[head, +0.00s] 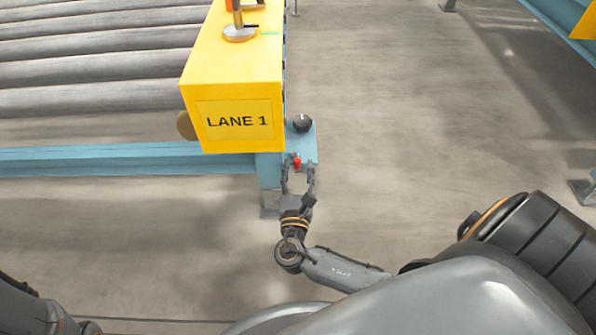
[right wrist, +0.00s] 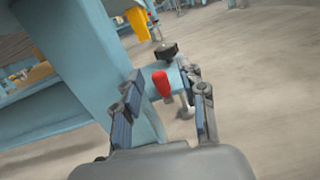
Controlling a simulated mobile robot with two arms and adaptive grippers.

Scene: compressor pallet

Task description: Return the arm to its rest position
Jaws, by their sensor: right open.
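My right gripper (head: 298,178) is in the middle of the head view, in front of the blue conveyor frame's corner post. Its two fingers are spread apart, and it is empty. In the right wrist view, the same gripper (right wrist: 165,105) has its fingers open on either side of a red knob or handle (right wrist: 162,84). The red part also shows small in the head view (head: 296,163), just beyond the fingertips. I cannot tell whether the fingers touch it. My left gripper is not visible; only a dark part of my body shows at the lower left.
A yellow box labelled LANE 1 (head: 235,120) stands above the corner. A black knob (head: 302,123) sits on the blue bracket (head: 309,145). Grey rollers (head: 100,65) and a blue rail (head: 120,158) lie to the left. The concrete floor at right (head: 420,120) is clear.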

